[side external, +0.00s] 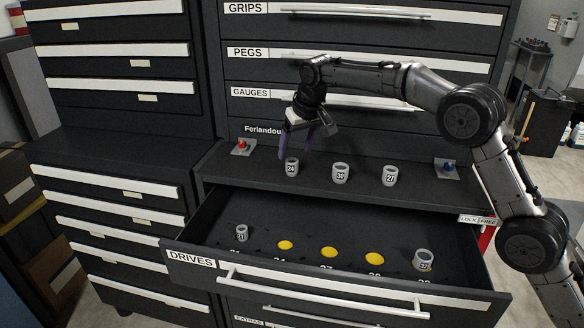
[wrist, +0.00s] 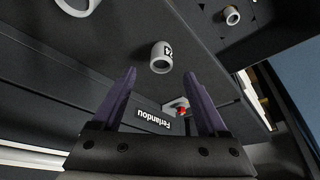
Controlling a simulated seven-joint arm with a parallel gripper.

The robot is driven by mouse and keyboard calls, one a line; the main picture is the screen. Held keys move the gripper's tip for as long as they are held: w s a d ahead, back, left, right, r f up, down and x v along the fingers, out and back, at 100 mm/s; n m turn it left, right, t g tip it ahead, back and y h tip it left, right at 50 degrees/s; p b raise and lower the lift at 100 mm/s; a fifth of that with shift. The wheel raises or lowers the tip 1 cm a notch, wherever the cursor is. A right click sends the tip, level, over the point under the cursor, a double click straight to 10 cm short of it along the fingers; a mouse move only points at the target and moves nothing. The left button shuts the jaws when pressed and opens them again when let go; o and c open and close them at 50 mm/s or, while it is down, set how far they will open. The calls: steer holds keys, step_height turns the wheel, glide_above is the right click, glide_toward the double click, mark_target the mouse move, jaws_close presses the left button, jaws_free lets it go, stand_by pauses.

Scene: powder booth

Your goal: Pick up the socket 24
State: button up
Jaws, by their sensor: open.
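Socket 24 (side external: 292,168) is a grey cylinder with a dark hollow top and a number label. It stands upright on the dark ledge above the open drawer, at the left end of a row of three. My gripper (side external: 297,152) is just above and behind it, with purple fingers pointing down. In the wrist view the socket (wrist: 161,58) shows just beyond the two fingertips (wrist: 160,74), roughly midway between them. The fingers are spread and nothing is held. The socket's label is only partly visible in the wrist view.
Socket 30 (side external: 340,173) and socket 27 (side external: 389,176) stand to the right on the ledge. A red button (side external: 241,146) and a blue one (side external: 449,164) flank the row. The open DRIVES drawer (side external: 330,285) holds two sockets and three yellow spots.

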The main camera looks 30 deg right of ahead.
mark_target(292, 161)
steer(key=shift+s+x, duration=0.2)
steer(key=shift+x, duration=2.65)
steer(key=shift+a, duration=0.1)
jaws_close()
